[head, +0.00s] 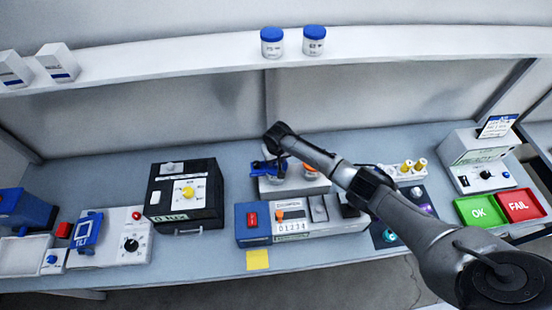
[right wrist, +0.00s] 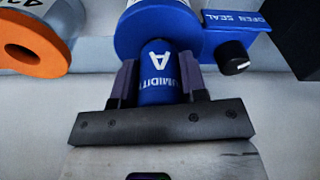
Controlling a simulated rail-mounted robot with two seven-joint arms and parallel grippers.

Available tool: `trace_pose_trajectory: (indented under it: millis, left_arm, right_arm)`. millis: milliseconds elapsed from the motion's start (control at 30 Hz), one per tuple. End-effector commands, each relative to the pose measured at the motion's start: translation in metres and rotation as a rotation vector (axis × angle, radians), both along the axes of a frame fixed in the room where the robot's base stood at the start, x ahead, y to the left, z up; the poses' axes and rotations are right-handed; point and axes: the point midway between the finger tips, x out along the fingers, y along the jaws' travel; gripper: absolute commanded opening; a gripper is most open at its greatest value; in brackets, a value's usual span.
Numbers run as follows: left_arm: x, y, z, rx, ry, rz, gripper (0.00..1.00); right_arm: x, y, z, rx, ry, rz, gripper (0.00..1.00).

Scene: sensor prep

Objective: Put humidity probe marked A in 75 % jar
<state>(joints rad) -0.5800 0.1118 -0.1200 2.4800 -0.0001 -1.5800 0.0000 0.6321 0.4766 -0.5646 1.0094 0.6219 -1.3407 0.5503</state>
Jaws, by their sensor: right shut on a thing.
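My right gripper (right wrist: 159,80) is shut on the blue humidity probe (right wrist: 158,88), whose label shows "A" and part of "HUMIDITY". The probe's far end meets the blue collar of a white jar (right wrist: 132,38) in the right wrist view; I cannot tell how far it is in. This jar's number is cut off. An "OPEN SEAL" tab (right wrist: 235,18) and a black knob (right wrist: 233,57) sit beside the collar. In the head view the blue-collared jar (head: 262,168) lies under my right wrist, partly hidden. My left gripper is not in view.
An orange-collared jar (right wrist: 35,45) is close beside the blue one. A counter unit (head: 292,226) stands in front, and a black box (head: 186,195) to the left. Green OK (head: 480,212) and red FAIL (head: 521,205) trays are at right. Blue-lidded jars (head: 272,42) stand on the shelf.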

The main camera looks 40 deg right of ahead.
Motion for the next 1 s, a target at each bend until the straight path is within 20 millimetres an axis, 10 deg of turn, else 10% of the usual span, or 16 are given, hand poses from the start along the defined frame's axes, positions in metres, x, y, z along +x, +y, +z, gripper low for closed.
trace_pose_trajectory:
  millis: [600,633,1000]
  left_arm:
    - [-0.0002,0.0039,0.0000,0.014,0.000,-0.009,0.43]
    - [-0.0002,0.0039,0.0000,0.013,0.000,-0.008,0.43]
    - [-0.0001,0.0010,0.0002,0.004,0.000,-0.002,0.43]
  right_arm:
    - [0.0000,0.0006,-0.0042,0.001,0.001,0.000,0.14]
    - [0.0001,0.0006,-0.0043,0.001,0.000,0.000,0.40]
    - [0.0001,0.0003,-0.0041,0.000,0.000,0.000,0.69]
